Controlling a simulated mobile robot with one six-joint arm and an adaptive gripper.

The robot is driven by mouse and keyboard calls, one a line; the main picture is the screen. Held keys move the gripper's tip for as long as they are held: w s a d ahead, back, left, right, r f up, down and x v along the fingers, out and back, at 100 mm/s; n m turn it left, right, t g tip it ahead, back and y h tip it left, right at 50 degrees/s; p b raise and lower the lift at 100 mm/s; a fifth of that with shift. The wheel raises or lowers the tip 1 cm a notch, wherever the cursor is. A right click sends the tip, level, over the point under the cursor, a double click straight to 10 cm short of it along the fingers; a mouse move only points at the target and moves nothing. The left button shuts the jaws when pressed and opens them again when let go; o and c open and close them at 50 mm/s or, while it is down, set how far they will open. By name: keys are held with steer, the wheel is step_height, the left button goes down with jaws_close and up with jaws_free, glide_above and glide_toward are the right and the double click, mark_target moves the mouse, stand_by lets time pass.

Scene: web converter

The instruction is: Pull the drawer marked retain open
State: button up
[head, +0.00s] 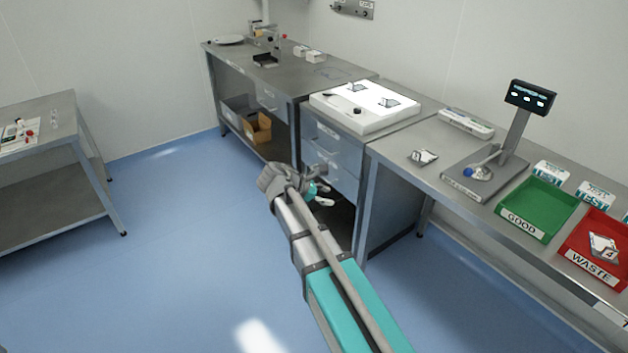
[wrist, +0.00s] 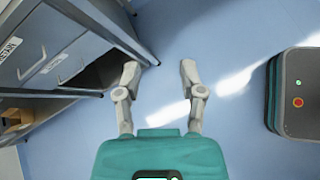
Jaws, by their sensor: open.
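Two grey drawers, an upper one (head: 342,146) and a lower one (head: 340,173), sit in the cabinet under the white light box. Both look shut. In the wrist view, two drawer fronts with bar handles and white labels, one farther left (wrist: 22,38) and one nearer me (wrist: 82,48), show at upper left. I cannot read for sure which is marked retain. My gripper (head: 322,195) is in front of the cabinet, near the lower drawer's height. In the wrist view my gripper (wrist: 160,74) is open and empty, pointing past the cabinet's side, apart from both handles.
An open space lies under the drawers. A cardboard box (head: 258,128) stands on the far bench's lower shelf. The right bench holds a green GOOD tray (head: 527,227), a red WASTE tray (head: 575,258) and a scale (head: 486,176). The blue floor (head: 190,240) is clear on the left.

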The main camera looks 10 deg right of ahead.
steer(key=s+d+f+m+g+y, duration=0.1)
steer(key=s+d+f+m+y, duration=0.2)
steer(key=s+m, duration=0.5)
steer(key=s+d+f+m+g+y, duration=0.2)
steer(key=s+d+f+m+y, duration=0.1)
steer(key=s+m+y, duration=0.4)
steer(key=shift+s+f+m, duration=0.9)
steer(key=shift+s+m, duration=0.35)
steer(key=shift+m, duration=0.25)
